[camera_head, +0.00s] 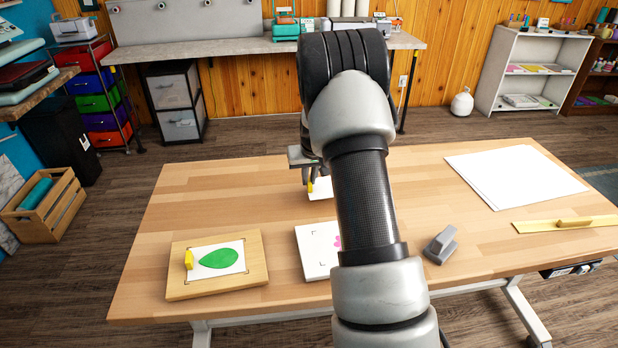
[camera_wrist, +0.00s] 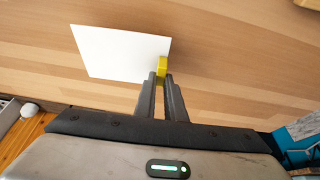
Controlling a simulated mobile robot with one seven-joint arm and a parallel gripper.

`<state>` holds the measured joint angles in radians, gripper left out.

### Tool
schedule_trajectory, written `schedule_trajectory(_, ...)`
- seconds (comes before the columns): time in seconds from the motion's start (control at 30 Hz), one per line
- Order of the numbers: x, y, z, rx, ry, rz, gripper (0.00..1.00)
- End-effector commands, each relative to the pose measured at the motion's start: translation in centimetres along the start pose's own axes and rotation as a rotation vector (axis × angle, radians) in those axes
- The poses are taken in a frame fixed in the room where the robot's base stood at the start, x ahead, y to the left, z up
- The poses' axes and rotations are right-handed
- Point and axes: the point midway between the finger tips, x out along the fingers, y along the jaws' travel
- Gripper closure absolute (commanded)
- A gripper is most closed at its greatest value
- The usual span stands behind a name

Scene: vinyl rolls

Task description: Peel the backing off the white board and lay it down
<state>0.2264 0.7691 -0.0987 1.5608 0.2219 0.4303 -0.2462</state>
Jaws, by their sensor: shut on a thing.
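My gripper (camera_head: 309,182) is shut on a yellow tab (camera_wrist: 162,70) at the edge of a white sheet (camera_wrist: 115,52), over the far middle of the table. The sheet also shows in the head view (camera_head: 321,189), partly behind my arm. I cannot tell whether it touches the table. The white board (camera_head: 315,262) lies nearer, at the front middle, with corner marks and part of a pink shape (camera_head: 337,241); my arm hides its right side. The sheet is apart from this board.
A wooden board (camera_head: 176,284) at front left bears a white card with a green leaf shape (camera_head: 219,258) and a yellow tab (camera_head: 189,259). A grey tool (camera_head: 440,244) stands right of my arm. White sheets (camera_head: 513,177) and a yellow ruler (camera_head: 567,225) lie at right. The table's far left is clear.

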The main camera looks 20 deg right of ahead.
Motion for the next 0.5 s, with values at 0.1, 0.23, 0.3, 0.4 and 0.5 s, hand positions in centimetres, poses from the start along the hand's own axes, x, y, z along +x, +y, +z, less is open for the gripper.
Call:
schedule_trajectory(0.1,0.49,0.00,0.20,0.000,0.000,0.000,1.00)
schedule_trajectory(0.23,0.91,0.00,0.37,0.000,0.000,0.000,1.00)
schedule_trajectory(0.3,0.94,0.00,0.38,0.000,0.000,0.000,1.00)
schedule_trajectory(0.4,0.87,0.00,0.35,0.000,0.000,0.000,1.00)
schedule_trajectory(0.5,0.86,0.00,0.35,0.000,0.000,0.000,1.00)
